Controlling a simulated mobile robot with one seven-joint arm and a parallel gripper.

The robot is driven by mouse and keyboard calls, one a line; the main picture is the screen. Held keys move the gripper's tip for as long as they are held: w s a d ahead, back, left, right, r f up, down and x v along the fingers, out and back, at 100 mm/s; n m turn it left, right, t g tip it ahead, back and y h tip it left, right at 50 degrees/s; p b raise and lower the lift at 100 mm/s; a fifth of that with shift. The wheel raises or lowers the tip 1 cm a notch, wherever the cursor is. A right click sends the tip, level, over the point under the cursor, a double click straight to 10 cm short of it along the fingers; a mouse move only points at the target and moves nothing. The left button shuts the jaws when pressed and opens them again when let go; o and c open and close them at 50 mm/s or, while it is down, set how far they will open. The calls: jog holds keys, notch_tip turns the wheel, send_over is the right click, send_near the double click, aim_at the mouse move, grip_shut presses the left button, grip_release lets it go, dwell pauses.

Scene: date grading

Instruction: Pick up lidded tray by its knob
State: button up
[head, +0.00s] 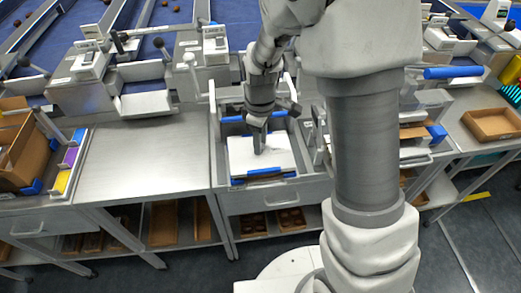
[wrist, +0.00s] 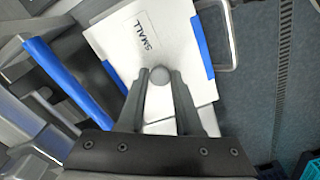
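The lidded tray has a white lid (head: 240,150) marked "SMALL", and it lies in a grey-walled drawer or bay under my gripper (head: 259,150). In the wrist view the lid (wrist: 113,38) carries a round grey knob (wrist: 159,76). Blue strips show along its edges. In the head view the gripper hides the knob.
A bare steel worktop (head: 140,155) lies left of the bay. A cardboard box (head: 25,150) and coloured cards (head: 66,170) stand at the far left. Machines with levers line the back. A brown tray (head: 494,125) sits at the right.

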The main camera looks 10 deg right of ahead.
grip_shut()
jog(key=shift+r, duration=0.2)
jog(key=shift+r+p, duration=1.4)
jog(key=shift+r, duration=0.45)
